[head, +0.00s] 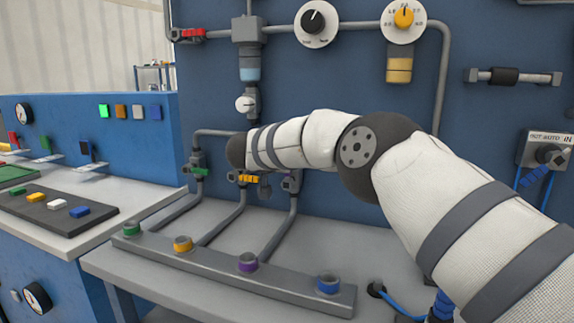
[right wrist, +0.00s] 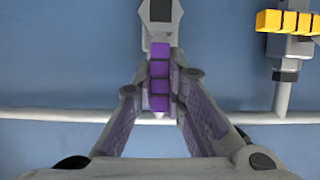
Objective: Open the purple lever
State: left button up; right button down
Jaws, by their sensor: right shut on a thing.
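The purple lever (right wrist: 159,72) is a ridged purple handle on a grey valve (right wrist: 160,12) in the right wrist view. My right gripper (right wrist: 161,84) has its two fingertips closed in on either side of the lever. In the head view my right arm reaches in from the right and hides most of the gripper. My left gripper is in neither view.
A yellow lever (head: 249,179) and a green lever (head: 200,172) sit on neighbouring pipes to the left; the yellow one (right wrist: 287,21) also shows in the right wrist view. A grey rail with coloured rings, including a purple ring (head: 248,262), lies in front on the table.

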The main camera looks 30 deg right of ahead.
jog(key=c, duration=1.6)
grip_release()
jog(key=v, duration=1.2)
